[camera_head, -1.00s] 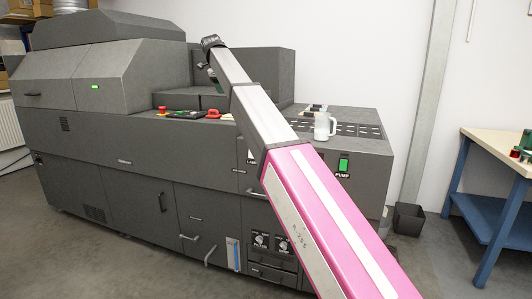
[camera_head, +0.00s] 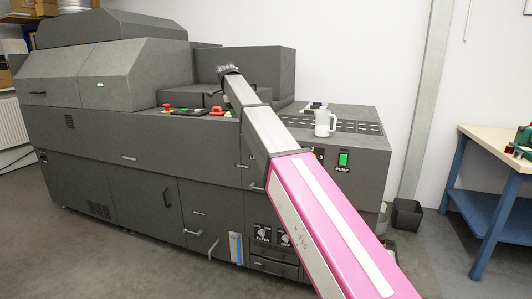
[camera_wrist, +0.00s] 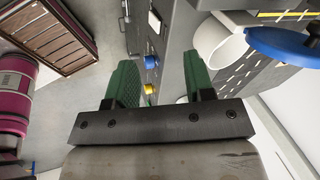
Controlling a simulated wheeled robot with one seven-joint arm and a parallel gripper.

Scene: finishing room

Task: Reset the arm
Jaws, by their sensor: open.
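My arm reaches from the lower right up and to the left in the head view, in front of the grey machine (camera_head: 140,150). My gripper (camera_head: 228,70) is at its far end, small and dark, in front of the machine's upper part. In the wrist view my gripper (camera_wrist: 160,80) shows two green fingers spread wide apart. Nothing is between the fingertips except the machine's side and floor farther off.
A white mug (camera_head: 322,124) stands on the machine's right top; a white cup-like thing (camera_wrist: 222,40) is at upper right in the wrist view. Red and green controls (camera_head: 190,109) line the ledge. A blue-legged table (camera_head: 490,200) and black bin (camera_head: 407,214) are right. Floor is clear in front.

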